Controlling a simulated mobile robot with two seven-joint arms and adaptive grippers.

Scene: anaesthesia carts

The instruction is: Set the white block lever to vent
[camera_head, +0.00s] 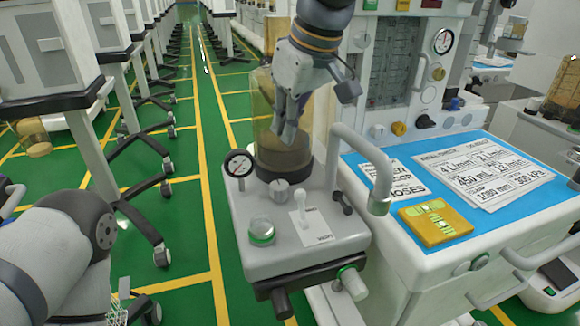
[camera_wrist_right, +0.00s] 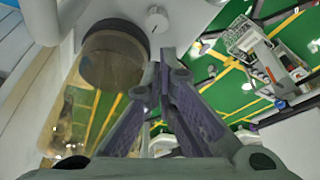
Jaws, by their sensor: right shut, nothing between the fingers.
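The white lever (camera_head: 299,204) sits on a pale plate on top of the grey block (camera_head: 270,240), in the middle of the head view. Its round tip points toward the back of the block. The plate's front edge carries a label that seems to read VENT (camera_head: 325,238); a smaller label near the lever is too small to read. My right gripper (camera_head: 285,136) is shut and empty, fingers pointing down. It is above and behind the lever, in front of the amber canister (camera_head: 262,95). In the wrist view its fingers (camera_wrist_right: 164,62) meet at the tips. My left gripper is out of view.
A pressure gauge (camera_head: 238,163), a grey knob (camera_head: 279,188) and a green-ringed button (camera_head: 262,231) surround the lever. A bent pale pipe (camera_head: 362,160) rises to its right. A blue cart top (camera_head: 400,220) with papers lies further right.

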